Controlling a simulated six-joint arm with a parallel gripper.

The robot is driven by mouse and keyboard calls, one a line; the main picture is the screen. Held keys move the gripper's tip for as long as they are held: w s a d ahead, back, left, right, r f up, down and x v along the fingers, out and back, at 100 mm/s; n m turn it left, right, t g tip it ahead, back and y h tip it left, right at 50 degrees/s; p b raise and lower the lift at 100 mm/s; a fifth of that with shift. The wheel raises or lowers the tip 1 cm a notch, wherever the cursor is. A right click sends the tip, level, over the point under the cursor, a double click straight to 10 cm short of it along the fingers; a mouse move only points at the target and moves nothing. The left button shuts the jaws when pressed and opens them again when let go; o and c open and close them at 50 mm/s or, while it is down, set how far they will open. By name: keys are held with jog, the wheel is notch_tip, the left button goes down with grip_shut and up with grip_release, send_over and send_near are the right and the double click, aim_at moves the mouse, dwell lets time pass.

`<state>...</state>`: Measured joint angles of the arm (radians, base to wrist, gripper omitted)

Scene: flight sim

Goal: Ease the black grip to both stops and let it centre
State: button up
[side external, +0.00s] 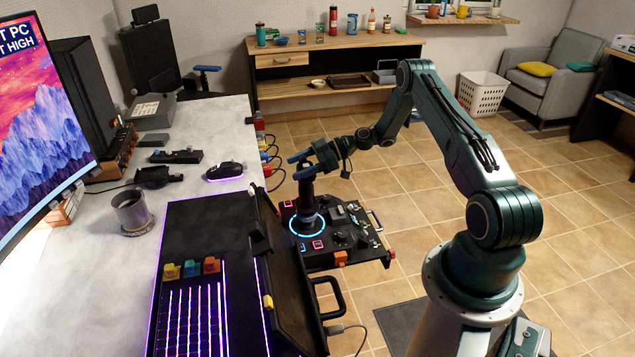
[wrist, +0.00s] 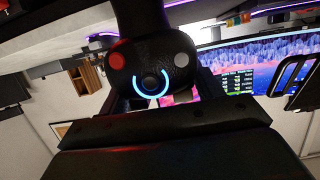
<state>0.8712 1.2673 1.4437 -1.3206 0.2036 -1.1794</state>
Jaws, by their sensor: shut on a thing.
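The black grip (side external: 307,196) stands on a dark control panel (side external: 347,258) inside a glowing blue ring (side external: 291,228). It looks close to upright in the side view. My gripper (side external: 308,168) is at the top of the grip, shut on it. In the wrist view the grip's head (wrist: 152,60) fills the upper middle, with a red button, a grey button and a blue-lit thumb control. My gripper's dark parts cover the bottom of that view. The exact finger contact is hidden.
A black framed panel with a handle (side external: 331,297) stands just left of the control panel. The desk (side external: 75,251) holds a mug (side external: 131,212), a mouse (side external: 223,171) and a monitor (side external: 40,110). Cables hang at the desk's edge. The tiled floor to the right is open.

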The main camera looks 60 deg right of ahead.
jog(key=shift+w+a+f+g+h, duration=0.15)
jog(key=shift+w+a+g+h, duration=0.15)
jog(key=shift+w+a, duration=0.35)
jog(key=shift+w+a+f+g+h, duration=0.15)
jog(key=shift+w+a+g+h, duration=0.15)
jog(key=shift+w+a, duration=0.45)
jog(key=shift+s+d+t+y, duration=0.3)
jog(key=shift+s+d, duration=0.4)
jog(key=shift+s, duration=0.1)
dwell(0.7)
jog(key=shift+d, duration=0.1)
jog(key=shift+s+d+r+t+y, duration=0.1)
jog(key=shift+s+d+t+y, duration=0.5)
jog(key=shift+s+d, duration=0.7)
